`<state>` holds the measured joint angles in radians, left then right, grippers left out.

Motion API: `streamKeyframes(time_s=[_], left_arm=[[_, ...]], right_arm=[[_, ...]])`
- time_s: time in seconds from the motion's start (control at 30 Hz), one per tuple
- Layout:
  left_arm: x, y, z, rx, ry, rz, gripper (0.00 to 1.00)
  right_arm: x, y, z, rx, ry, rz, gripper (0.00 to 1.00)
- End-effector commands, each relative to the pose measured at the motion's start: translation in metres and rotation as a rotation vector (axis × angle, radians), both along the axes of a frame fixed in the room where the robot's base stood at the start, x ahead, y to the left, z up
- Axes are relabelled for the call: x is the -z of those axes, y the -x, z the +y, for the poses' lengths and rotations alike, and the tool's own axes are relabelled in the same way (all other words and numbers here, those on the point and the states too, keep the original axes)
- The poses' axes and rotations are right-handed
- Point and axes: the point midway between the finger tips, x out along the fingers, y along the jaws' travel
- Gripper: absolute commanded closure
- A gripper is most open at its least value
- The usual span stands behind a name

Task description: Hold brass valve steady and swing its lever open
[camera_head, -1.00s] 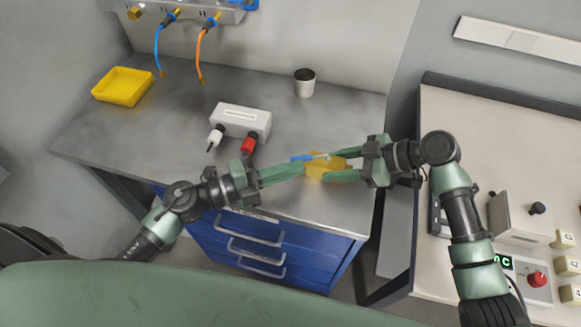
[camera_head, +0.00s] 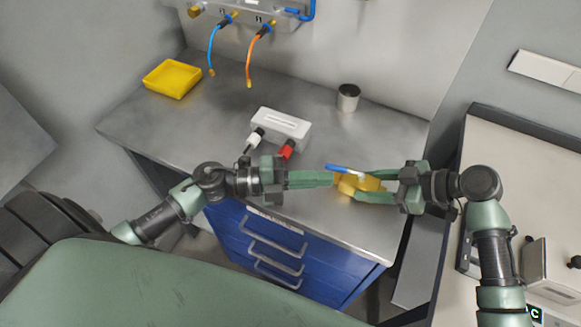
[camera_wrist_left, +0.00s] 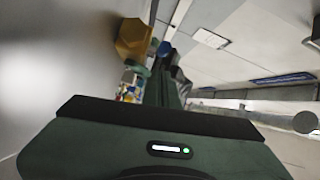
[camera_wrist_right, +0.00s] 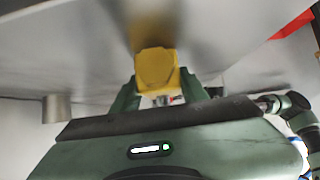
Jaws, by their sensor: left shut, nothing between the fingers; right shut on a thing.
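The brass valve (camera_head: 358,184) is a yellow-gold body near the front edge of the grey bench, in the head view. My right gripper (camera_head: 372,185) is shut on it from the right; the right wrist view shows the valve (camera_wrist_right: 157,70) between the two fingers. The valve's blue lever (camera_head: 346,169) sticks out to the upper left from the top of the valve. My left gripper (camera_head: 331,179) is shut and empty, its fingertips at the valve's left side, just below the lever. Whether they touch the valve is unclear. The left wrist view shows the valve (camera_wrist_left: 132,40) beyond the fingers.
A white box (camera_head: 281,127) with white and red handles stands behind my left gripper. A metal cup (camera_head: 348,98) and a yellow tray (camera_head: 172,79) are farther back. Blue and orange hoses hang at the wall. Blue drawers (camera_head: 265,243) are below the bench.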

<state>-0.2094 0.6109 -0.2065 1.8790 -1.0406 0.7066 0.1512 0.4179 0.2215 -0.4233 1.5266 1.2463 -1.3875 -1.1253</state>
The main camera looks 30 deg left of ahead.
Motion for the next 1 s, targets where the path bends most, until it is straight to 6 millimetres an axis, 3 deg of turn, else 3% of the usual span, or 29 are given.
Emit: streamKeyframes(time_s=[0.1, 0.3, 0.53, 0.97, 1.0], left_arm=[[-0.004, 0.028, -0.005, 0.006, 0.000, 0.004, 1.00], [-0.005, 0.044, 0.043, 0.001, -0.003, 0.004, 1.00], [-0.007, 0.058, 0.077, 0.002, 0.000, 0.003, 1.00], [-0.009, 0.063, 0.088, 0.003, 0.001, -0.001, 1.00], [-0.009, 0.063, 0.087, 0.003, 0.001, -0.001, 1.00]], right_arm=[[0.006, 0.001, -0.002, 0.002, 0.010, 0.006, 1.00], [0.006, 0.001, -0.002, 0.001, 0.010, 0.007, 1.00], [0.006, 0.001, -0.002, 0.001, 0.010, 0.007, 1.00], [0.006, 0.001, -0.002, 0.001, 0.010, 0.007, 1.00], [0.006, 0.001, -0.002, 0.001, 0.009, 0.007, 0.45]])
